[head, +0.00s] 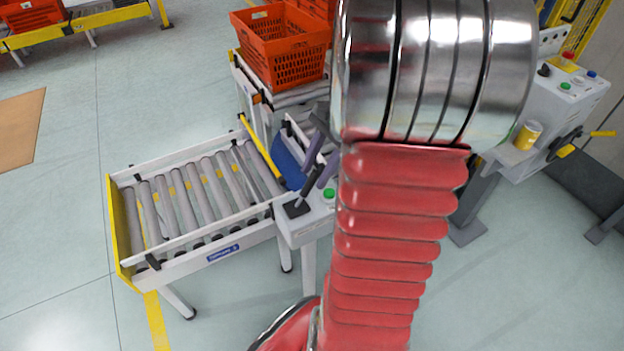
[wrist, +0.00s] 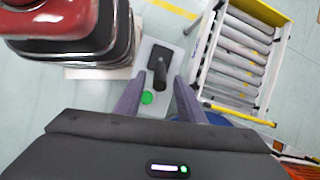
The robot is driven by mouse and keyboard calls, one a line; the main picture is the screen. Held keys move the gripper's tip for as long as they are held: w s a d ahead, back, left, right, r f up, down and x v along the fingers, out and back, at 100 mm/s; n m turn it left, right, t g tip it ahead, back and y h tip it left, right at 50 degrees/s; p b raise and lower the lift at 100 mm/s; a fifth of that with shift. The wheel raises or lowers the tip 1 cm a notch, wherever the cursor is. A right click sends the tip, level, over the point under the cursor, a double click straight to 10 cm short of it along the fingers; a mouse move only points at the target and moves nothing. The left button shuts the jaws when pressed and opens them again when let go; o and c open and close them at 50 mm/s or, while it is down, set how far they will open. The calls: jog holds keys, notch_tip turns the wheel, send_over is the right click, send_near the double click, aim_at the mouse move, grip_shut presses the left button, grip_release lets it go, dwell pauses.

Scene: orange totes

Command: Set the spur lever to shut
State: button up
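The spur lever (head: 304,192) is a black handle on a dark square plate, on a light grey control box (head: 308,225) beside the roller spur. In the wrist view the lever (wrist: 160,73) rises from its plate and its tip appears between my fingertips. My gripper (wrist: 160,82) is open, with one grey-purple finger on each side of the lever and a gap to each. In the head view my gripper (head: 316,174) is at the lever's upper end, partly hidden by my arm. I cannot tell whether a finger touches it.
The roller spur (head: 195,257) is empty, with a yellow end plate and a raised yellow bar (head: 262,150). A green button (head: 329,194) is close to the lever. An orange tote (head: 283,50) stands on the conveyor behind. A control stand (head: 560,100) is at right.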

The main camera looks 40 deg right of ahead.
aim_at(312, 180)
jog(key=shift+x, duration=1.8)
jog(key=shift+c, duration=0.4)
grip_shut()
